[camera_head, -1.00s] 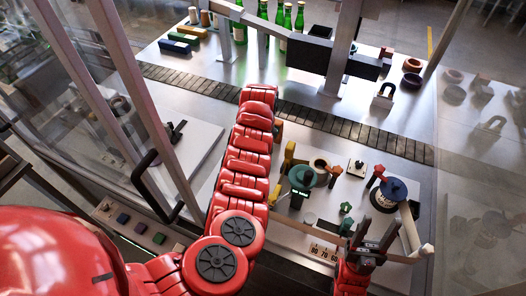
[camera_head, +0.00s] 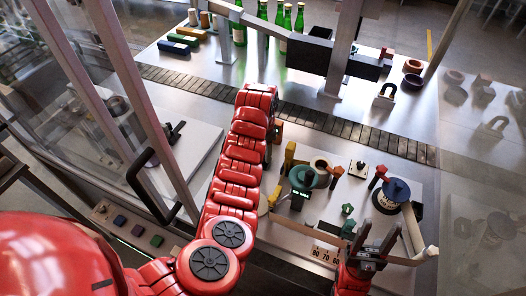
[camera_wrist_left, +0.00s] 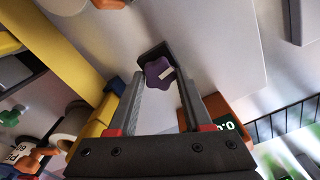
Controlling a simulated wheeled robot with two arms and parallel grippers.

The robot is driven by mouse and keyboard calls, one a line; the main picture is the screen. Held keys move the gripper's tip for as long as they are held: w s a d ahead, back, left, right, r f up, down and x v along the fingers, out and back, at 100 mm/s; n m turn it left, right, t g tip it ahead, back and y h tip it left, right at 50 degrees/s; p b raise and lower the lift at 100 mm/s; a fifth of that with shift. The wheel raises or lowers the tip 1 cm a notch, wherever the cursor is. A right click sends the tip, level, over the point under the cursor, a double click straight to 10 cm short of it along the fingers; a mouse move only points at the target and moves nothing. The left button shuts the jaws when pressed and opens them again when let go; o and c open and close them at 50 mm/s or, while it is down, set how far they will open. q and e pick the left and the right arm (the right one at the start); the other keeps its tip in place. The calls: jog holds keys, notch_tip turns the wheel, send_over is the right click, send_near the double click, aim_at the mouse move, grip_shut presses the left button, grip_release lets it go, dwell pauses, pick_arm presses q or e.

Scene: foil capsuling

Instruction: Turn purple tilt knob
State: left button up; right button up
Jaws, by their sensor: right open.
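A purple star-shaped knob (camera_wrist_left: 158,74) with a pale mark sits in front of a dark bracket in the left wrist view. My left gripper (camera_wrist_left: 161,82) is open, with its two grey fingers on either side of the knob. Whether they touch it cannot be told. In the head view, the knob and my left gripper are hidden behind my red left arm. My right gripper (camera_head: 379,238) is open and empty at the lower right of the head view, near a dark blue spool (camera_head: 396,190).
A slatted conveyor (camera_head: 330,122) crosses behind. Green bottles (camera_head: 283,22) stand farther back. An orange-cased display (camera_wrist_left: 226,123) is near my left gripper.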

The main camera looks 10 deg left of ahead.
pick_arm(q)
jog(key=o, duration=0.5)
jog(key=shift+c, duration=0.2)
notch_tip(320, 180, up, 7)
jog(key=shift+w+r+p, duration=0.1)
jog(key=shift+r+p, duration=0.1)
jog(key=shift+p, duration=0.8)
notch_tip(320, 180, up, 10)
jog(key=p, duration=0.1)
jog(key=shift+p, duration=0.35)
